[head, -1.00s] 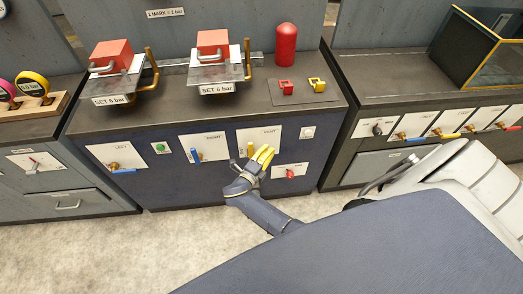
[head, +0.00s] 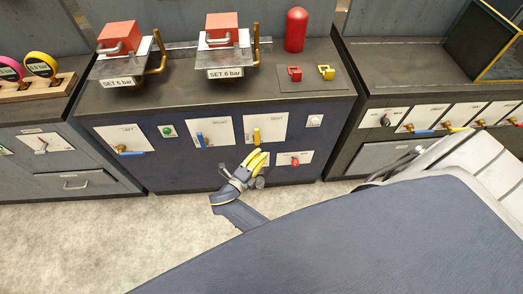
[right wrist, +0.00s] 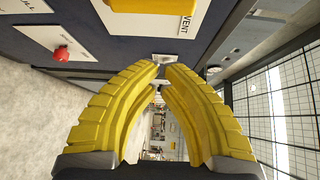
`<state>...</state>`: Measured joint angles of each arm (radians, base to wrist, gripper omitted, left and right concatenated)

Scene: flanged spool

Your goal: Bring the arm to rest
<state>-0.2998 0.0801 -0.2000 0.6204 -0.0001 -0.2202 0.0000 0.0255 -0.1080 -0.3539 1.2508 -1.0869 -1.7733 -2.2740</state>
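My right gripper (head: 255,165) hangs low in front of the blue cabinet (head: 180,175), below the plate with the yellow valve handle (head: 256,135). In the right wrist view the two yellow fingers (right wrist: 161,72) curve in until their tips almost meet, with a sliver of gap and nothing held. They look shut and clear of the yellow handle (right wrist: 138,8), which shows at the top edge beside the VENT label. The yellow handle stands upright. My left gripper is out of view.
A red knob (head: 294,162) is close to the right of the fingers. Blue handles (head: 200,139) and (head: 131,153) are on the plates farther left. A red cylinder (head: 295,30) and weighted plates stand on the cabinet. The floor (head: 90,240) at lower left is clear.

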